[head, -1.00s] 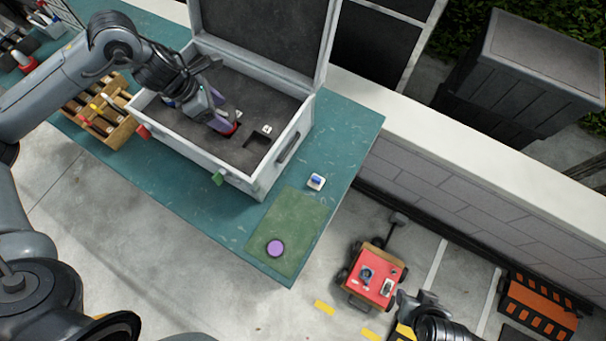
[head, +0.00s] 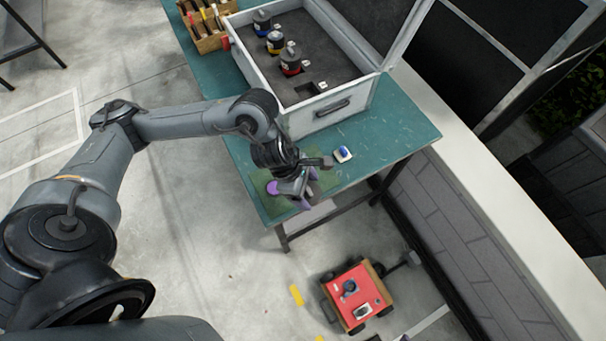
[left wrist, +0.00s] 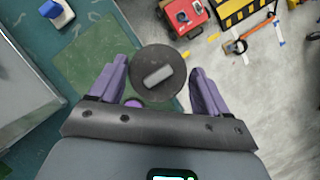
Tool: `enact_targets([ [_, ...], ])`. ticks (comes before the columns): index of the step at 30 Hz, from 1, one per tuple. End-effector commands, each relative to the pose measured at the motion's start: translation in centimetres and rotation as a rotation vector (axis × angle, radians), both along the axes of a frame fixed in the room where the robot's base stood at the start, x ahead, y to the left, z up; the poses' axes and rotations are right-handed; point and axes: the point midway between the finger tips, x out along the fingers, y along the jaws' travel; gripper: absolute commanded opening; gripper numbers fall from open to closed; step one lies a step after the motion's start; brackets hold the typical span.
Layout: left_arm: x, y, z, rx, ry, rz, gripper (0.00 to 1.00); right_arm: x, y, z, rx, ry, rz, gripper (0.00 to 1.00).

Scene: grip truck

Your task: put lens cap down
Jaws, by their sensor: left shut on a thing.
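My left gripper (head: 303,198) is over the front corner of the teal table, above the green mat (head: 258,182). In the left wrist view its purple fingers (left wrist: 157,88) are shut on a dark round cap (left wrist: 157,73) with a grey bar across its top. The cap is hidden or indistinct in the head view. A purple disc (head: 272,187) lies on the mat beside the gripper; in the left wrist view it is partly covered (left wrist: 133,103). I cannot tell the cap's height above the mat. My right gripper is not clearly visible.
An open grey case (head: 345,108) holds blue, yellow and red-banded cylinders. A small white-and-blue item (head: 342,153) sits on the table right of the gripper. A wooden rack (head: 205,38) is at the back left. A red cart (head: 357,292) stands on the floor.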

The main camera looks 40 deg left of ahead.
Motion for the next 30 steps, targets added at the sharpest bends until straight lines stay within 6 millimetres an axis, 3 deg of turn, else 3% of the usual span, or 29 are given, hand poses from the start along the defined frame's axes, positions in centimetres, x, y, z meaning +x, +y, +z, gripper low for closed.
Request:
enact_targets([
  [5,0.2,0.4,-1.9,0.003,0.002,-0.002,0.39,0.0,0.2,-0.7,0.005,0.000,-0.001,0.43],
  [21,6.3,7.6,-7.4,0.003,-0.002,-0.002,0.39,0.0,0.2,-1.0,0.005,-0.001,-0.002,0.43],
  [30,6.9,8.3,-8.8,0.001,-0.001,-0.005,0.38,0.0,-0.1,-1.0,-0.006,-0.001,0.005,0.43],
])
